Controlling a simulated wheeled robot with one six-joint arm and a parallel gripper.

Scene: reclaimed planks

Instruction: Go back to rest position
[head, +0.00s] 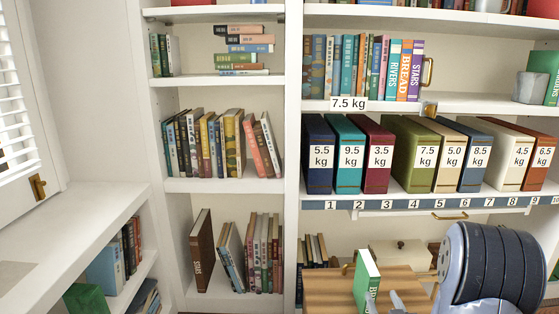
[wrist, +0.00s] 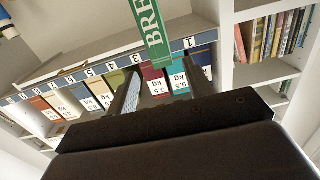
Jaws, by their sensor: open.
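A green book (head: 367,283) with a white upper edge stands upright at the wooden surface (head: 330,290) in the lower middle of the head view. In the wrist view the green book (wrist: 150,30) shows its lettered spine at the top, in line with the gap between my fingers. My gripper (wrist: 161,72) has its two dark fingers apart, with the book beyond the fingertips. Whether a finger touches the book cannot be told.
A row of weight-labelled binders (head: 376,155) stands on the shelf with a numbered strip (head: 400,204). Shelves at left hold books (head: 205,145), some leaning. A white counter (head: 80,220) runs along the left wall. A drawer handle (head: 450,217) sits below the strip.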

